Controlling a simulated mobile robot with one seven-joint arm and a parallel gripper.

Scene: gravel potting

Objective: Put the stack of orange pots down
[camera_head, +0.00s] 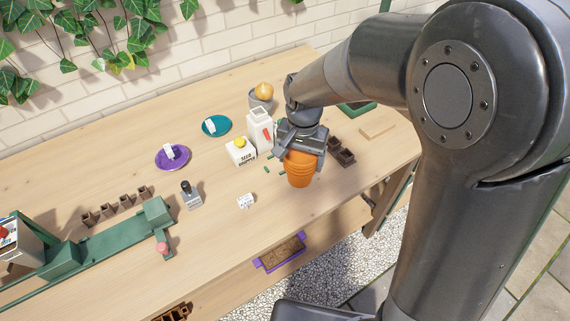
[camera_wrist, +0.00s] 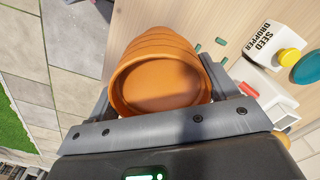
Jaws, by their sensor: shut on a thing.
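The stack of orange pots (camera_head: 300,169) is upright near the front edge of the wooden table, toward its right part. In the wrist view I look down into the top pot (camera_wrist: 160,82), which is empty, with the rims of the others nested below it. My gripper (camera_head: 301,148) is shut on the stack from above, one finger on each side, as the wrist view also shows (camera_wrist: 158,100). I cannot tell whether the bottom of the stack touches the table or hangs a little above it.
A white seed dropper box (camera_head: 240,152) and a white carton (camera_head: 260,130) stand left of the stack. Dark small pots (camera_head: 341,152) sit to its right. A purple saucer (camera_head: 172,158) and a teal saucer (camera_head: 216,126) lie further left. Bare wooden table (camera_head: 225,225) lies front left.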

